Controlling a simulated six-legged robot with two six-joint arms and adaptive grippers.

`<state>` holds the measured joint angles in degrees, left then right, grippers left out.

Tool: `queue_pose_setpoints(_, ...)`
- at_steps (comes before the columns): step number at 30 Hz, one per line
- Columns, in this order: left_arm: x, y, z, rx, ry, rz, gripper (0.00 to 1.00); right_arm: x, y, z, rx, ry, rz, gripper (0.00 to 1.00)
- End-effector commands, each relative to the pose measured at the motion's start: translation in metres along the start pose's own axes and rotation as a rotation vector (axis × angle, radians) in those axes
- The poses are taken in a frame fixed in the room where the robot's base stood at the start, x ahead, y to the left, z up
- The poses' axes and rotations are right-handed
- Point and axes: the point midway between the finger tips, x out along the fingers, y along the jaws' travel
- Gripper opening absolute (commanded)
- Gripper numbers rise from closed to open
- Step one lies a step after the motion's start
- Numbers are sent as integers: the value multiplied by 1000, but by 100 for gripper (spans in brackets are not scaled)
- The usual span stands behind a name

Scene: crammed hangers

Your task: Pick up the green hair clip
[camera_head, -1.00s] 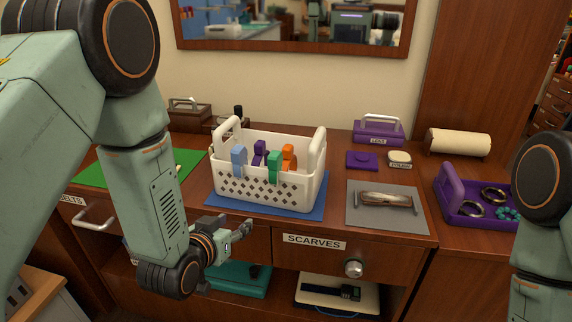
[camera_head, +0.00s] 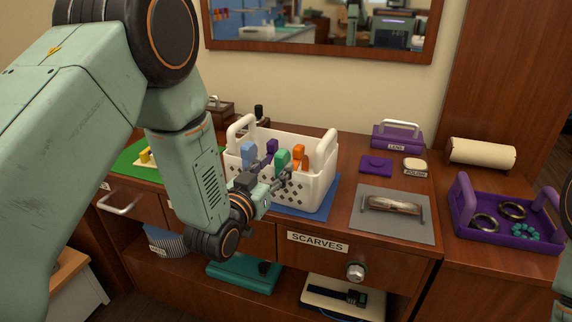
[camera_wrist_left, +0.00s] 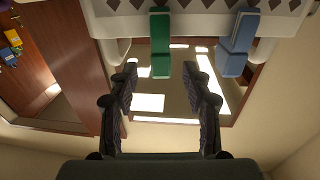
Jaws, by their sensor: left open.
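The green hair clip (camera_head: 282,158) is clipped upright on the front rim of the white basket (camera_head: 325,184), between the blue clip (camera_head: 249,152) and the orange clip (camera_head: 300,154). My left gripper (camera_head: 277,174) is open and empty just in front of the basket, close to the green clip. In the left wrist view, the green clip (camera_wrist_left: 160,45) lies ahead, between the two spread fingers (camera_wrist_left: 167,66), and the blue clip (camera_wrist_left: 238,45) is outside them to the right. The fingers partly hide the clip's lower part in the head view. My right gripper is out of view.
A purple clip (camera_head: 271,147) is also in the basket, which stands on a blue mat (camera_head: 318,211). To the right are a grey mat (camera_head: 415,228) with a metallic clip and a purple tray (camera_head: 485,230) with bracelets. A mirror (camera_head: 315,55) hangs behind.

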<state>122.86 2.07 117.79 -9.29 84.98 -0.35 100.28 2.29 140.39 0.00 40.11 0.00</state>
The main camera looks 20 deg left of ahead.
Motion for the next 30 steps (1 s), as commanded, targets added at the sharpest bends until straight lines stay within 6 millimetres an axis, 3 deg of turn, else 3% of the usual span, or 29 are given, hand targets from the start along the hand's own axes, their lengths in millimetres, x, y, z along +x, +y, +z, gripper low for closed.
queue_pose_setpoints(10,46,3,4,0,-1,0,49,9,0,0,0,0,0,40)
queue_pose_setpoints(20,54,6,3,-1,-3,0,49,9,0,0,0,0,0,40)
queue_pose_setpoints(30,53,5,3,-1,-3,0,22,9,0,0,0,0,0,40)
